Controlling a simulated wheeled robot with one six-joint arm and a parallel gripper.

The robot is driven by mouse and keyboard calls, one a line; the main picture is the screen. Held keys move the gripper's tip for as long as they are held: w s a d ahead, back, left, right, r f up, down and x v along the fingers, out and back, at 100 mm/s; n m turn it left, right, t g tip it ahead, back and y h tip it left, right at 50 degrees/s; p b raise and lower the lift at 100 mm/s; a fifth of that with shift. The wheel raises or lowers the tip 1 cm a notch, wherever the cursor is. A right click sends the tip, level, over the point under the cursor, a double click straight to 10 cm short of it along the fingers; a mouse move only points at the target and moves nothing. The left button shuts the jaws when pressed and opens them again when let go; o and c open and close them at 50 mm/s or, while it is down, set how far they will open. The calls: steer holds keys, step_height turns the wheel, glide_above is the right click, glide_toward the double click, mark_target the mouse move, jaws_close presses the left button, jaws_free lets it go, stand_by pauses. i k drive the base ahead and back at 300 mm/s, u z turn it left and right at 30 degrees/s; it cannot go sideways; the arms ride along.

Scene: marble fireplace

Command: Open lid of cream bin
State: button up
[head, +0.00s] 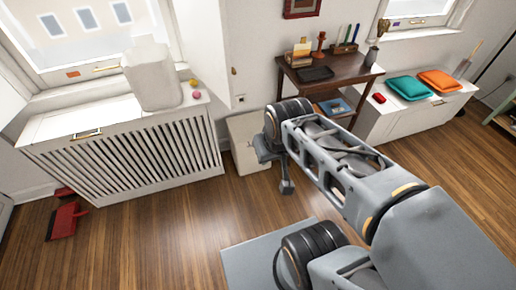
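A cream bin (243,153) stands on the floor against the wall, between the white radiator cover and the dark wooden table. My arm hides its right part, and I cannot make out whether its lid is shut. My gripper (286,186) hangs at the far end of my arm, just in front of the bin's right side in the picture. Its fingers are small and seen at a poor angle, so I cannot tell whether they are open or touching the bin. Nothing visible hangs from the gripper.
A slatted white radiator cover (130,160) stands left, with a white container (152,77) on top. A dark table (335,75) stands right of the bin. A white bench (415,110) carries cushions. A red dustpan (66,218) lies at left. The wooden floor in front is clear.

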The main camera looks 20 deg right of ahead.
mark_target(243, 128)
steer(key=u, duration=0.1)
steer(key=i, duration=1.15)
steer(key=z, duration=0.35)
